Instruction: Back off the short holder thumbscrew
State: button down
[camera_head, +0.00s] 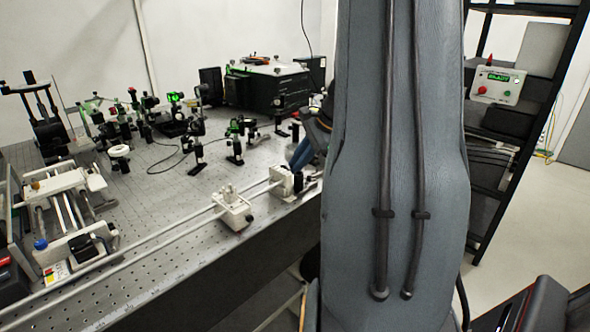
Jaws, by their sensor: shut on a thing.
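Two white holders ride on the long double rail (150,243) along the bench's front edge. One holder (233,213) carries a small pale fitting on top. The other holder (282,181) is farther along the rail, close to my arm. My gripper (309,185) is small and partly hidden behind my large grey arm. It is at the right side of the farther holder, shut on the short holder thumbscrew. The thumbscrew itself is too small and hidden to make out, and so is how far it is turned.
The perforated optical bench (200,188) holds several black optic mounts and a large black instrument box (265,84). A white slide mechanism (70,205) stands at the left. A dark shelf rack with a control box (498,85) is at the right. Floor beyond is open.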

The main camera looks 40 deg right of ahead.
jog(key=t+b, duration=0.1)
jog(key=b, duration=0.1)
jog(key=shift+s+f+b, duration=0.1)
jog(key=shift+f+b, duration=0.1)
jog(key=shift+b, duration=0.15)
jog(key=shift+s+r+t+h+b, duration=0.15)
jog(key=shift+t+h+b, duration=0.2)
jog(key=shift+b, duration=0.55)
jog(key=c, duration=1.7)
grip_release()
jog(key=shift+a, duration=0.1)
jog(key=shift+c, duration=0.2)
jog(key=g+p, duration=0.1)
jog(key=p, duration=0.2)
jog(key=shift+r, duration=0.1)
